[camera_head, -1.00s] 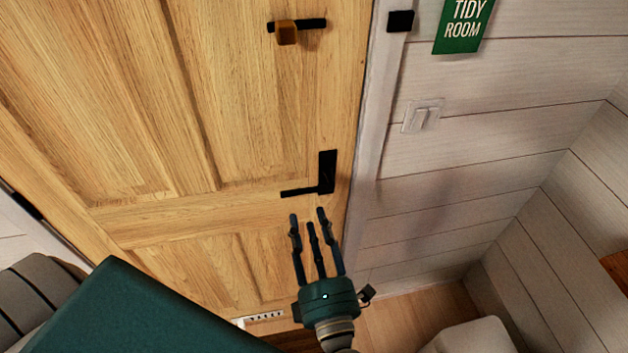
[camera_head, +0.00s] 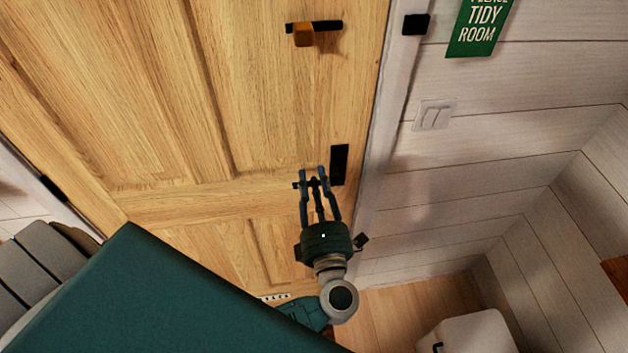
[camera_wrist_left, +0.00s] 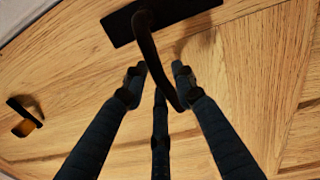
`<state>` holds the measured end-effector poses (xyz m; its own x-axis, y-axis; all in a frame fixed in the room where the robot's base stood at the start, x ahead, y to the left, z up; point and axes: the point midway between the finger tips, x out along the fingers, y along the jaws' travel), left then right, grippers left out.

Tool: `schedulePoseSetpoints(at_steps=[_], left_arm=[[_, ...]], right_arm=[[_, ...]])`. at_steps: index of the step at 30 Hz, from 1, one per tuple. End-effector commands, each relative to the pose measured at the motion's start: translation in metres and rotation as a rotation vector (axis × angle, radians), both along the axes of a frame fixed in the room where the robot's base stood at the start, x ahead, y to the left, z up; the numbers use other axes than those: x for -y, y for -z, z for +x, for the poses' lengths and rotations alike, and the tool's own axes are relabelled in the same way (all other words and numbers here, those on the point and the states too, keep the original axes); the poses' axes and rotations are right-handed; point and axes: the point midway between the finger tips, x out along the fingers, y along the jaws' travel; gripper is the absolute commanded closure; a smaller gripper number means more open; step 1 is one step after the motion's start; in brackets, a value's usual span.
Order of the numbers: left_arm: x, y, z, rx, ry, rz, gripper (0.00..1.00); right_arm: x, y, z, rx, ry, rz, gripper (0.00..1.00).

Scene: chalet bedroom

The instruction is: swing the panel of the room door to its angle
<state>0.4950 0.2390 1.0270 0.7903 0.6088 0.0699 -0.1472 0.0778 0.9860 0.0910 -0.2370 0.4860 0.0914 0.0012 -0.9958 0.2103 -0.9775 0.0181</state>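The wooden room door (camera_head: 270,110) fills the left and middle of the head view and looks closed against its frame. Its black lever handle sits on a black plate (camera_head: 340,165) near the door's right edge. My left gripper (camera_head: 313,172) is at the lever, covering most of it. In the left wrist view the lever (camera_wrist_left: 152,52) passes between the left gripper's fingertips (camera_wrist_left: 158,75). The fingers are partly drawn in around it. Whether they press on the lever is not clear. My right gripper is not in view.
A black latch with an orange-brown knob (camera_head: 303,36) is higher on the door. A green sign (camera_head: 484,25) and a light switch (camera_head: 434,114) are on the white plank wall at right. A white bin-like object (camera_head: 468,333) stands on the floor at lower right.

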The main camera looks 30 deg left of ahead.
Motion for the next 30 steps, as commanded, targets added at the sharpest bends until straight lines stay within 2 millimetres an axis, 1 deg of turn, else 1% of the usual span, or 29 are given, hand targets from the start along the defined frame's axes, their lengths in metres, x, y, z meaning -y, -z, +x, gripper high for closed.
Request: schedulePoseSetpoints(at_steps=[1, 3, 10, 14, 20, 30], left_arm=[[0.000, 0.000, 0.000, 0.000, 0.000, 0.000, 0.89], [0.000, 0.000, 0.000, 0.000, 0.000, 0.000, 1.00], [0.000, 0.000, 0.000, 0.002, 0.000, -0.003, 1.00], [0.000, 0.003, 0.000, 0.016, 0.000, -0.019, 1.00], [0.000, 0.013, -0.001, 0.071, -0.003, -0.093, 1.00], [0.002, 0.031, 0.001, 0.232, -0.003, -0.301, 1.00]], right_arm=[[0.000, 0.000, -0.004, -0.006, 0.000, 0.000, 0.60], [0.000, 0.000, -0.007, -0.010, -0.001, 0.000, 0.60], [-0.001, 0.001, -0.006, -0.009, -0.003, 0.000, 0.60], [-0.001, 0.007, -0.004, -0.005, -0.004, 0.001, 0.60], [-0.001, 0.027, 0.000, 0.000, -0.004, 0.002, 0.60], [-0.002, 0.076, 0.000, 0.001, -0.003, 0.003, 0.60]])
